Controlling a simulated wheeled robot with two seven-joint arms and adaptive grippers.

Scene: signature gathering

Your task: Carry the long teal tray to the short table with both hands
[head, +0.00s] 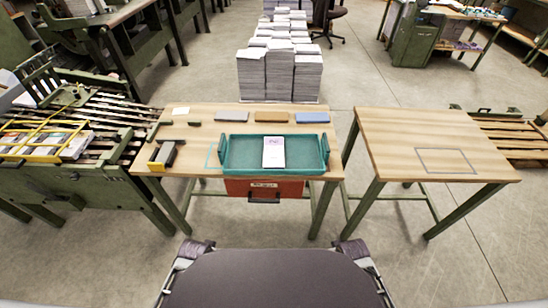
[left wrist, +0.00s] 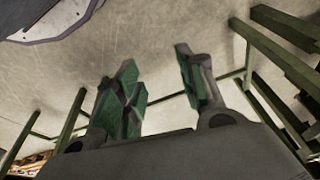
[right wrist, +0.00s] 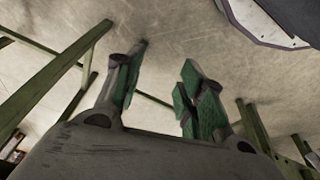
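The long teal tray (head: 240,154) lies on the wooden table straight ahead of me, near its front edge. It has an upright handle at each short end and a white paper stack (head: 274,152) inside. The short table (head: 395,135) stands to the right, with a grey rectangle outline (head: 447,161) on its top. My left gripper (left wrist: 158,85) is open and empty, seen in the left wrist view over the floor. My right gripper (right wrist: 162,80) is also open and empty. Both are away from the tray; in the head view only parts of my arms show, low at each side.
A red drawer (head: 264,189) hangs under the front of the long table (head: 205,125). Blue, brown and blue-grey bars lie behind the tray. Paper stacks (head: 280,70) stand behind. A gap separates the two tables. The short table's top is clear.

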